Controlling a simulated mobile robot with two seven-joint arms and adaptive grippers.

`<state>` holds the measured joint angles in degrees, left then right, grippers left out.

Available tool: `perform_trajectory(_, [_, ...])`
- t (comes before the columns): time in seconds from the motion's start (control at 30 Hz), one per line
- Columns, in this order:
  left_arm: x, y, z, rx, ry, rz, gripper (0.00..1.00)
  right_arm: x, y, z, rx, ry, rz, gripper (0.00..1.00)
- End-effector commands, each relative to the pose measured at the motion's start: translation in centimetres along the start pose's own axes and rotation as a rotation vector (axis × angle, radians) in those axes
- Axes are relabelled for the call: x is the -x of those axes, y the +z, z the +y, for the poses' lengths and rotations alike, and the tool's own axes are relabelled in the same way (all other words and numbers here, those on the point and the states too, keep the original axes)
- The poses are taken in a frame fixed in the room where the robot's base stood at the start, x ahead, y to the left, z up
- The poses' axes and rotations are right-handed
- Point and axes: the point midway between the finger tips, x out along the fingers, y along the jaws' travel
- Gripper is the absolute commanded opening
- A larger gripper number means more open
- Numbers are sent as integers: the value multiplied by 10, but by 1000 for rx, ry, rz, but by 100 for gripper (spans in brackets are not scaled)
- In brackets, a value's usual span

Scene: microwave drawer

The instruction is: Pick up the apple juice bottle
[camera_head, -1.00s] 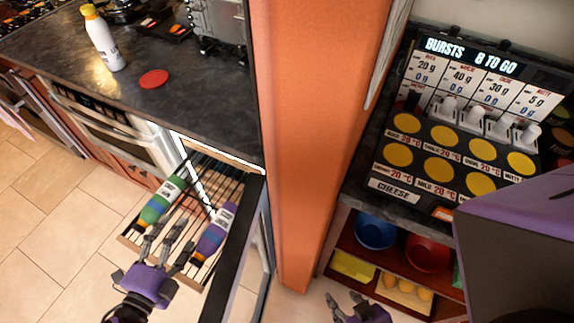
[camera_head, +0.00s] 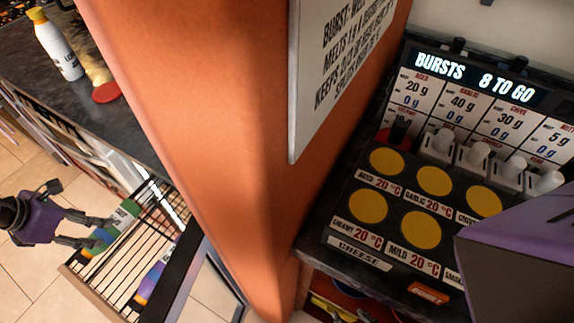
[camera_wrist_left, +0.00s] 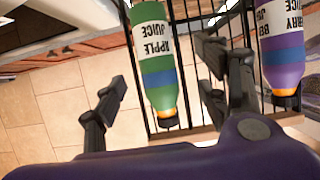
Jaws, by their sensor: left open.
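The green apple juice bottle (camera_head: 125,213) lies in a pulled-out wire-rack drawer (camera_head: 150,235), on its left side. It also shows in the left wrist view (camera_wrist_left: 155,60), its label reading upside down and its orange neck toward my palm. My left gripper (camera_head: 103,232) is open at the drawer's left edge, its fingers reaching toward the bottle. In the left wrist view, my left gripper (camera_wrist_left: 164,84) has fingers on either side of the bottle, with gaps visible. My right gripper is not in view.
A purple berry juice bottle (camera_wrist_left: 279,50) lies beside the green one. An orange pillar (camera_head: 200,110) rises right of the drawer. A cheese dispenser panel (camera_head: 425,200) is further right.

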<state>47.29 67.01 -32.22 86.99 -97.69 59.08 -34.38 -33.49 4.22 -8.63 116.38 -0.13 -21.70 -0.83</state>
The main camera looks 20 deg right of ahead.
Motion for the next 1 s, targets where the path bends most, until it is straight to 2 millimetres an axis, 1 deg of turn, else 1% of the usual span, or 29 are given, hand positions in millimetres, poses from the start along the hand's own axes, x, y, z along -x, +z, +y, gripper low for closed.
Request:
perform_trajectory(0.07, [2, -3, 7, -15, 15, 20, 67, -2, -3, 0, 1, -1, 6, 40])
perform_trajectory(0.17, [-5, -3, 9, -19, 18, 25, 67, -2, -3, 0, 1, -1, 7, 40])
perform_trajectory(0.37, [-27, -3, 8, -18, 17, 22, 67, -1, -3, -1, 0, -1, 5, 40])
perform_trajectory(0.6, [-63, -5, 7, -17, 16, 20, 67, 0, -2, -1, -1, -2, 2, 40])
perform_trajectory(0.67, [-69, -6, 7, -17, 16, 21, 67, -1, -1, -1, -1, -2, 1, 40])
perform_trajectory(0.77, [-73, -6, 8, -17, 17, 22, 67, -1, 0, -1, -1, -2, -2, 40])
perform_trajectory(0.93, [-73, -6, 8, -18, 18, 22, 67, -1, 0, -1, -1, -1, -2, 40])
perform_trajectory(0.97, [-73, -6, 8, -18, 18, 22, 66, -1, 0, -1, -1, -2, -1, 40])
perform_trajectory(1.0, [-73, -6, 8, -18, 18, 22, 61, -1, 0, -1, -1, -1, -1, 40])
